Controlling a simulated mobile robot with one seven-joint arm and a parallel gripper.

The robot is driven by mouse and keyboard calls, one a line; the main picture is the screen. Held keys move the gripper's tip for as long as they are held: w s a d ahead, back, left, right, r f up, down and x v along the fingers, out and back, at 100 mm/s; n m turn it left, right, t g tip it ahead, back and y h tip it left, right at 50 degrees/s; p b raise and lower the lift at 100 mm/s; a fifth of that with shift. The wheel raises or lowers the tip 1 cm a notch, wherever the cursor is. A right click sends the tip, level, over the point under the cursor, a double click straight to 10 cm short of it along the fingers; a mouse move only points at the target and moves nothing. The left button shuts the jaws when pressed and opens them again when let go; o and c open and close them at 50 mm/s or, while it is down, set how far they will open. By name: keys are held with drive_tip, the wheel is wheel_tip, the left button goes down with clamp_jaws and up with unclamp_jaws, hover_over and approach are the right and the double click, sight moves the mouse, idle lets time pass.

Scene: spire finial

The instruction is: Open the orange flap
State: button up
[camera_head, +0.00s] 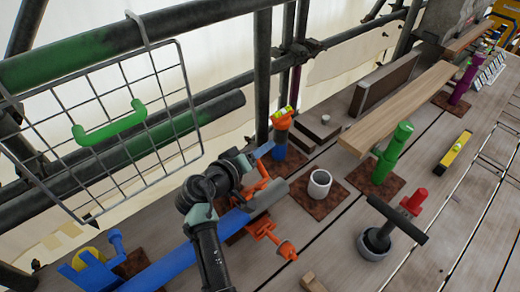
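An orange fixture (266,229) stands on the planks in the middle, in front of a grey curved piece (268,196) at the end of a blue beam (178,262). More orange shows just behind that piece, beside my wrist. I cannot tell which orange part is the flap, or whether it is open. My arm rises from the bottom edge and bends right. My gripper (255,155) is above and behind the grey piece, close to the upper orange part in the picture. Contact cannot be made out. The fingers are too small and partly hidden to show their opening.
A blue post with an orange top (283,120) stands just behind my gripper. A white cup (319,184), a green post (393,152) and a black-handled tool (380,238) stand to the right. A wire basket (110,135) hangs from the railing at left.

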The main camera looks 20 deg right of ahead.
drive_tip(key=shift+o, duration=0.9)
drive_tip(key=shift+a, duration=0.1)
drive_tip(key=b+v, duration=0.1)
drive_tip(key=v, duration=1.2)
drive_tip(key=shift+b, duration=0.35)
drive_tip(key=shift+c, duration=0.2)
